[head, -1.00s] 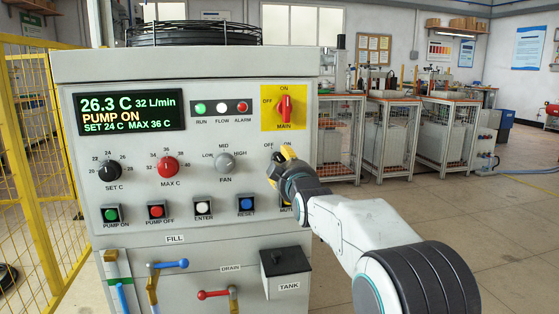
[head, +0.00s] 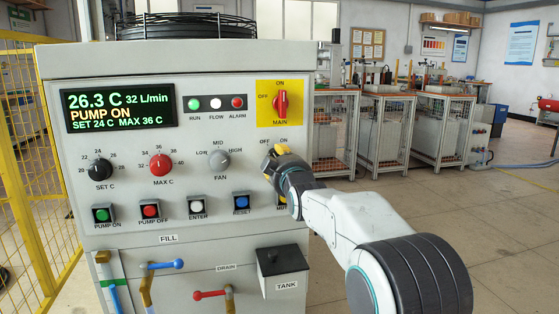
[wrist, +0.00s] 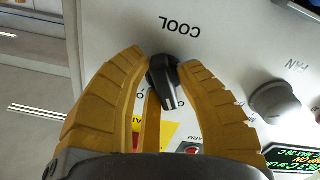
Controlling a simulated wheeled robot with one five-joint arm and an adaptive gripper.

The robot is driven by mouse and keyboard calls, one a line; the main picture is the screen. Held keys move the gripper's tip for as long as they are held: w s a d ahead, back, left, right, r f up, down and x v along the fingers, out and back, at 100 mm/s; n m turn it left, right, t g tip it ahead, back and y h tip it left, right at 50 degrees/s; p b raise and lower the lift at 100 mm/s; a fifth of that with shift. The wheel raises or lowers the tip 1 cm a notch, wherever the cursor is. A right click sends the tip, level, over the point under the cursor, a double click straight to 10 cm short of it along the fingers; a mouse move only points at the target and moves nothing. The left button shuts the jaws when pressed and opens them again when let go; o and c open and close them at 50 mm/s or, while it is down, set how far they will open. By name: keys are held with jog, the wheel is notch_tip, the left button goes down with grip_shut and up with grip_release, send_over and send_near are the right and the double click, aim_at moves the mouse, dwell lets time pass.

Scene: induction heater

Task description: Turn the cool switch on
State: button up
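The cool switch is a black knob (wrist: 164,82) on the light grey panel, with the COOL label beside it upside down in the wrist view. Its pale pointer line leans down and slightly right there, toward the OFF side. My gripper (wrist: 166,62) has its yellow fingers on both sides of the knob, close against it, and appears shut on it. In the head view my gripper (head: 274,156) is at the panel just below the OFF and ON labels, and hides most of the knob.
The red MAIN switch (head: 281,103) on its yellow plate is above my gripper. The grey FAN knob (head: 217,160) is to the left, and the blue RESET button (head: 241,203) is below left. The display (head: 119,110) reads PUMP ON.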

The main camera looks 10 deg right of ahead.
grip_shut()
jog(key=shift+r, duration=0.1)
jog(key=m, duration=0.5)
jog(key=shift+a+f+m, duration=0.1)
jog(key=shift+f+m, duration=0.15)
jog(key=shift+m, duration=0.15)
jog(key=m, duration=0.6)
jog(key=shift+a+f, duration=0.1)
jog(key=shift+a, duration=0.05)
dwell(0.4)
jog(key=o, duration=0.8)
grip_release()
jog(key=shift+o, duration=0.2)
